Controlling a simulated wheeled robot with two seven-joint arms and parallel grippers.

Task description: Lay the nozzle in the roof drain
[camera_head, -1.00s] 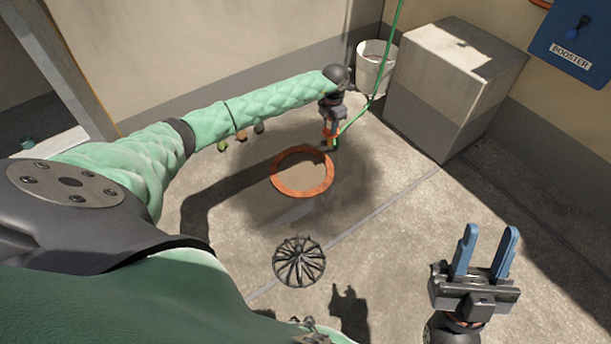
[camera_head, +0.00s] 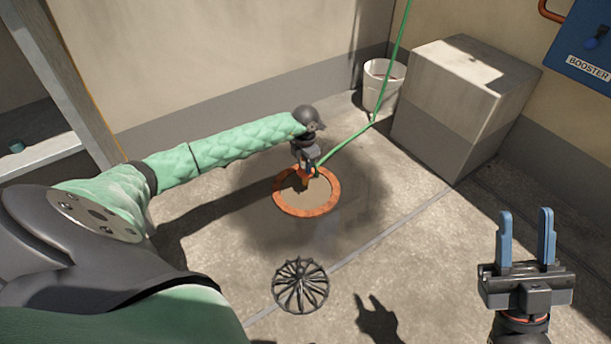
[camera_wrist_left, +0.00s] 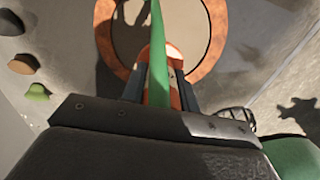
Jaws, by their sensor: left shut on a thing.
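The roof drain is an orange-rimmed ring (camera_head: 333,203) around a sandy-coloured round inside, on a damp dark patch of floor. My left gripper (camera_head: 308,172) is over the far part of the ring, pointing down, shut on the orange nozzle (camera_head: 311,176). A green hose (camera_head: 346,145) runs from the nozzle up to the right. In the left wrist view the orange nozzle (camera_wrist_left: 152,52) sits between the fingers with the hose across it, and the drain rim (camera_wrist_left: 212,62) lies beyond. Whether the nozzle touches the drain is unclear. My right gripper (camera_head: 525,240) is open and empty at the right.
A black domed grate (camera_head: 300,285) lies on the floor in front of the drain. A white bucket (camera_head: 382,88) and a large grey block (camera_head: 462,105) stand behind right. Several small coloured knobs (camera_wrist_left: 22,64) show in the left wrist view. Floor between grate and block is clear.

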